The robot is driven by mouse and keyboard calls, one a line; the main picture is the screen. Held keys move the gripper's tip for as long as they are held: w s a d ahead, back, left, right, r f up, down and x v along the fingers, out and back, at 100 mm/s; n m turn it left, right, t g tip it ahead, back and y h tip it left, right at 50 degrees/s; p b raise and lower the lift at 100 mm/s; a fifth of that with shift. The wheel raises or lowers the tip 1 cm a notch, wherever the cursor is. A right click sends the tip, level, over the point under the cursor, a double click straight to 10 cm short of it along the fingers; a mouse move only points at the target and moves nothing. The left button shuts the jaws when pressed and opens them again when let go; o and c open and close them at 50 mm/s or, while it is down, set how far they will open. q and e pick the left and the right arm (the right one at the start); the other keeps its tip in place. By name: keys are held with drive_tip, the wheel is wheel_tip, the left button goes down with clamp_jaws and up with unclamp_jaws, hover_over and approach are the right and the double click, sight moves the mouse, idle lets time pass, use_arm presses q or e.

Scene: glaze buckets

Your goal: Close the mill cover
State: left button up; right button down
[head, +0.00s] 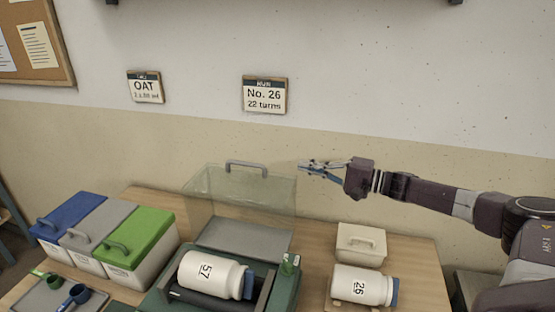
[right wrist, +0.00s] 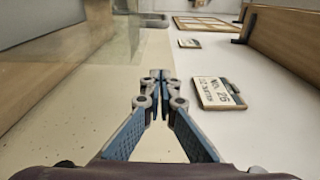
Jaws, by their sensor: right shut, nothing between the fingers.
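The mill (head: 170,288) is a dark green base on the table, with a white jar marked 57 (head: 208,273) lying on its rollers. Its clear cover (head: 225,200) stands open, raised at the back, with a grey handle (head: 247,165) along its top edge. My right gripper (head: 303,167) is in the air just right of the cover's upper right corner, apart from the handle. Its fingertips (right wrist: 158,76) meet with nothing between them. In the right wrist view a see-through panel, seemingly the cover (right wrist: 105,45), shows at the left. My left gripper is out of view.
Lidded bins in blue (head: 70,215), grey (head: 98,230) and green (head: 140,235) stand at left, with scoops on a tray (head: 42,298). A jar marked 26 (head: 358,287) and a cream lidded box (head: 360,247) stand at right. The wall is close behind.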

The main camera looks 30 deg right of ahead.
sight(273, 175)
drive_tip(key=w+a+p, duration=0.1)
drive_tip(key=w+a, duration=0.1)
drive_tip(key=w+a+p, duration=0.1)
drive_tip(key=a+p, duration=0.1)
drive_tip(key=a, duration=0.1)
drive_tip(key=w+a+p, duration=0.1)
drive_tip(key=w+a, duration=0.1)
drive_tip(key=shift+w+a+r, duration=0.25)
drive_tip(key=shift+w+a, duration=0.05)
drive_tip(key=shift+w, duration=0.05)
drive_tip(key=shift+s+a+p, duration=0.3)
drive_tip(key=shift+s+p, duration=0.05)
drive_tip(key=shift+s, duration=0.15)
drive_tip(key=shift+w, duration=0.1)
